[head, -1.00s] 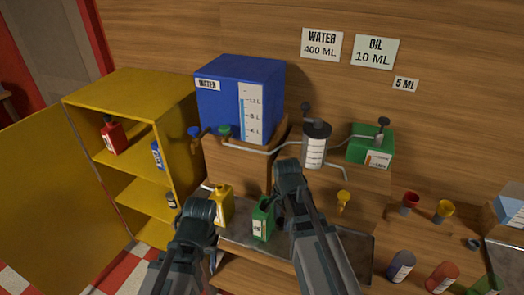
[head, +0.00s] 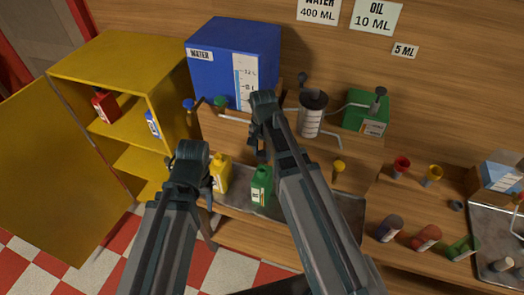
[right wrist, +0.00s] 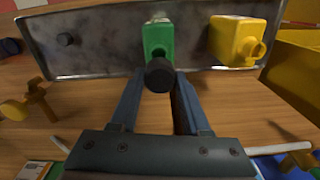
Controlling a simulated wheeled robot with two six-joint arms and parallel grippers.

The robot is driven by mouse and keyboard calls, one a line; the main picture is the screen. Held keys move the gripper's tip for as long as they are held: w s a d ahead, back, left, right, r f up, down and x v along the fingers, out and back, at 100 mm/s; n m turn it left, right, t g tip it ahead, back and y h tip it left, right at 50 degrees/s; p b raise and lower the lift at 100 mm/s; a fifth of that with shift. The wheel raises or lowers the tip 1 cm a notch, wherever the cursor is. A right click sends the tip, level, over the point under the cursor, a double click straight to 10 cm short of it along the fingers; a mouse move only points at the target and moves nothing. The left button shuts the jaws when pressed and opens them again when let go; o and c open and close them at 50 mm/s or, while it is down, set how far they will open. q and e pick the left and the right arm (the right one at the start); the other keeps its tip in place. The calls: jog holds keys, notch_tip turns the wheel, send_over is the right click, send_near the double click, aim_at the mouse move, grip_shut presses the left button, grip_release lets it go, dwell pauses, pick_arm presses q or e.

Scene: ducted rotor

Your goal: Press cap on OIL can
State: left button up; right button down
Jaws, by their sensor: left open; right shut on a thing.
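The green can (head: 261,187) stands upright on the metal tray, and its label is too small to read. It also shows in the right wrist view (right wrist: 158,42). My right gripper (head: 260,152) is over the can's top, pointing down. In the right wrist view its fingers are shut on a black cap (right wrist: 159,75), which lies in line with the can's top. I cannot tell whether the cap touches the can's neck. My left gripper (head: 207,200) is open beside the yellow can (head: 221,172), its fingers partly hidden by its own arm.
A dispenser cylinder (head: 311,117) and the blue water tank (head: 232,55) stand behind. A yellow cabinet (head: 110,58) is open at left.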

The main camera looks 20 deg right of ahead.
aim_at(262, 169)
jog(key=shift+f+b, duration=2.65)
jog(key=shift+f, duration=0.25)
jog(key=shift+f, duration=0.1)
jog(key=shift+c, duration=1.4)
grip_release()
jog(key=shift+o, duration=0.2)
jog(key=shift+o, duration=1.2)
